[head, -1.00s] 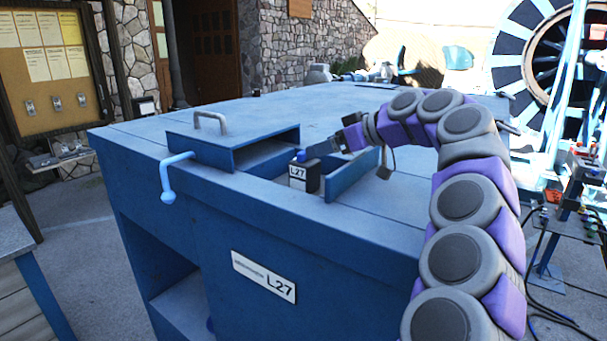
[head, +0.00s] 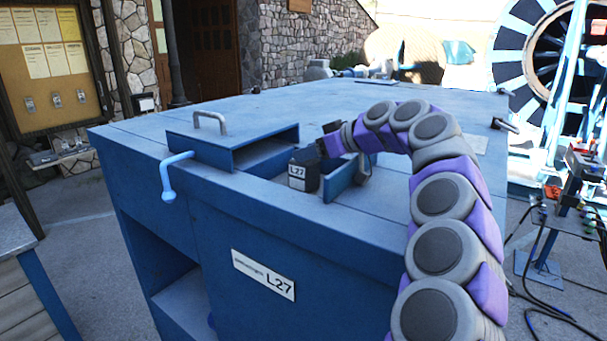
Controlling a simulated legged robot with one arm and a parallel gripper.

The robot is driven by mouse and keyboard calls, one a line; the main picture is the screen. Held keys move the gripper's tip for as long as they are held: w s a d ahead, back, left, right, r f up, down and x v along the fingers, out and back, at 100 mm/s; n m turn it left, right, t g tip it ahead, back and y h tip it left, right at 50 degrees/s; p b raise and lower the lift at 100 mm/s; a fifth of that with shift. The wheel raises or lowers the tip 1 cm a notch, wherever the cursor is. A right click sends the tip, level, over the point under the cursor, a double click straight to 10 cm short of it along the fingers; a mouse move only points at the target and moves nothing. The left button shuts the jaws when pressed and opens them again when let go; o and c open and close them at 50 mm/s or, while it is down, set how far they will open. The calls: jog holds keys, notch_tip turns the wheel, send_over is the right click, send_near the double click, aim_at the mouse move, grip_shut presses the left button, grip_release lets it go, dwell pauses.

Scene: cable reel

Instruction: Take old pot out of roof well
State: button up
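The old pot (head: 305,174) is a small dark box with a white L27 label. It stands in the open roof well (head: 268,176) of the big blue cabinet, and its upper part shows above the front edge. My gripper (head: 322,150) is at the pot's upper right, above the well, with the arm arching in from the right. The fingers are small and dark and merge with the pot's top, so I cannot tell whether they touch it or are open or shut. The pot's lower part is hidden in the well.
A raised blue cover (head: 215,148) with a grey handle stands left of the well. A blue flap (head: 342,180) stands upright on the right. A light blue crank (head: 168,178) hangs at the cabinet's front left. The cabinet roof (head: 400,100) behind is largely clear.

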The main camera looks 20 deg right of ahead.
aim_at(312, 161)
grip_shut()
jog(key=shift+d+r, duration=0.1)
jog(key=shift+r, duration=0.1)
dwell(0.4)
jog(key=shift+r+p, duration=0.3)
jog(key=shift+r, duration=1.9)
notch_tip(312, 161, up, 5)
jog(key=p, duration=0.3)
jog(key=shift+r, duration=0.15)
